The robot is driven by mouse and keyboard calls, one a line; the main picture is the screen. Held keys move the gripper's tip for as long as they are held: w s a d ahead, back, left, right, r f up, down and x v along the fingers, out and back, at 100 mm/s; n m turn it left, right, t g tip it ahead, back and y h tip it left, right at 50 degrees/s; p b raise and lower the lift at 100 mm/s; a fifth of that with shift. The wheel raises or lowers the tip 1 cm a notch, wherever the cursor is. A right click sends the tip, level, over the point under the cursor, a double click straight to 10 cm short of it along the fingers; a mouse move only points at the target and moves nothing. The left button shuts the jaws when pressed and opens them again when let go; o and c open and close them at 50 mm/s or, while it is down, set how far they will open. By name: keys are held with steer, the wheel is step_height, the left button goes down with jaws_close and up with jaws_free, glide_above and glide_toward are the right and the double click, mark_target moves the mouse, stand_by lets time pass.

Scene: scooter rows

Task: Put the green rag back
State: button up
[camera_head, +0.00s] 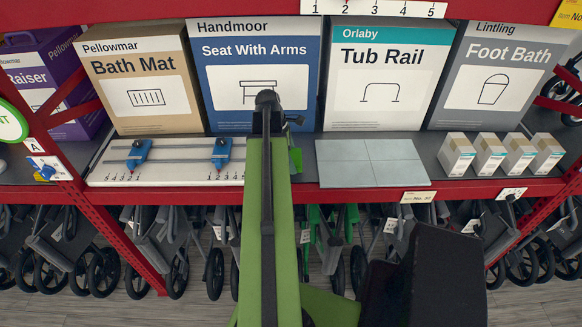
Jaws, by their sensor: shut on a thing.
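My arm reaches forward over the shelf, and my gripper (284,122) is at its far end, in front of the Seat With Arms box. My gripper is shut on the green rag (296,159). Only a small strip of the rag shows, hanging just right of my arm; my arm hides the rest. I cannot tell whether the rag touches the shelf.
On the shelf (307,172), a white board (170,175) with blue sliders lies left of my arm, and a grey tiled panel (370,163) lies right. Several small cartons (489,156) stand farther right. Large boxes, including Tub Rail (385,75), line the back. Folded scooters fill the space below.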

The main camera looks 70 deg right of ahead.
step_height(320, 180, down, 4)
steer(key=b, duration=0.2)
steer(key=shift+r+b, duration=0.15)
steer(key=shift+b, duration=0.2)
steer(key=shift+r, duration=0.2)
steer(key=shift+f, duration=0.15)
steer(key=o, duration=1.1)
steer(key=shift+c, duration=0.2)
steer(key=p+v, duration=1.2)
steer(key=shift+r, duration=0.2)
